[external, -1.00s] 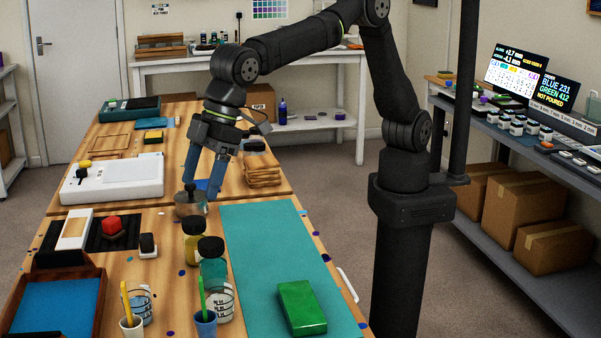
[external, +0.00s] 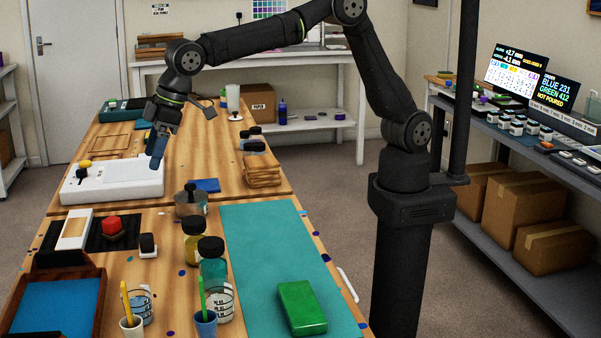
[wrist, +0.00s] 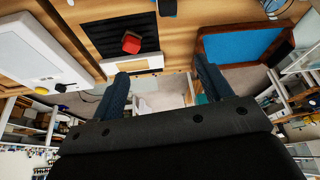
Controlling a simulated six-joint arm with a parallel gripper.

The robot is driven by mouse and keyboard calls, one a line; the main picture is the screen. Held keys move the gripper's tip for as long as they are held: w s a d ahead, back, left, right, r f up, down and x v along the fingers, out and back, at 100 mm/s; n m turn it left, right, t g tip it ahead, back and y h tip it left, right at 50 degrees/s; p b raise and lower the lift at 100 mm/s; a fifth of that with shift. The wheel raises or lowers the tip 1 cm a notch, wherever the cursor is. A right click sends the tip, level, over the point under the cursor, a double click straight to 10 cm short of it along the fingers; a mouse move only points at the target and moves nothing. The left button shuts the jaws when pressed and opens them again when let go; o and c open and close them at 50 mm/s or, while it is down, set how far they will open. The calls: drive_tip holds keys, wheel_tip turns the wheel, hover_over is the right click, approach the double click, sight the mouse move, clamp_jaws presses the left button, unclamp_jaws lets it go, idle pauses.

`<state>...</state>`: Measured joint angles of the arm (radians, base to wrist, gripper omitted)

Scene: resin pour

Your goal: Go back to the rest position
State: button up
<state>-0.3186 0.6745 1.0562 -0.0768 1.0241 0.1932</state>
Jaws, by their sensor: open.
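My gripper (external: 157,160) is above the white machine with a flat plate (external: 112,182) on the left side of the table in the external view. It is clear of that machine's surface as far as I can tell. In the wrist view my gripper (wrist: 162,85) shows two dark blue fingers set wide apart, with nothing between them. A small pot with a dark knob (external: 190,203) stands on the table to the right of my gripper, apart from it.
A blue tray (external: 100,300) and a black mat with a red block (external: 112,226) lie nearer. Two dark-lidded jars (external: 212,268) and cups with sticks (external: 131,325) stand mid-table. A teal mat (external: 262,245) holds a green block (external: 300,307).

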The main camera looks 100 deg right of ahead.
drive_tip(key=d+m+h, duration=0.2)
drive_tip(key=d+m, duration=0.5)
drive_tip(key=d, duration=3.6)
drive_tip(key=shift+w+d+h, duration=0.3)
drive_tip(key=shift+w+d, duration=0.05)
drive_tip(key=shift+d, duration=0.05)
drive_tip(key=w+a+n+y, duration=0.1)
drive_tip(key=w+a+n, duration=0.2)
drive_tip(key=a, duration=1.7)
drive_tip(key=shift+a, duration=0.2)
drive_tip(key=shift+d, duration=0.1)
drive_tip(key=s+d+m+h, duration=0.1)
drive_tip(key=s+d+m, duration=0.2)
drive_tip(key=d, duration=1.7)
drive_tip(key=w+a+n+y, duration=0.1)
drive_tip(key=a+n, duration=0.1)
drive_tip(key=a, duration=1.2)
drive_tip(key=w+a+n+y, duration=0.1)
drive_tip(key=w+a+n, duration=0.1)
drive_tip(key=a, duration=1.3)
drive_tip(key=s+a+n, duration=0.2)
drive_tip(key=s+a, duration=0.2)
drive_tip(key=a, duration=0.9)
drive_tip(key=s+a+n+y, duration=0.1)
drive_tip(key=s+a+n, duration=0.2)
drive_tip(key=a, duration=1.1)
drive_tip(key=s, duration=0.2)
drive_tip(key=shift+s+a+y, duration=0.25)
drive_tip(key=shift+s+y, duration=0.05)
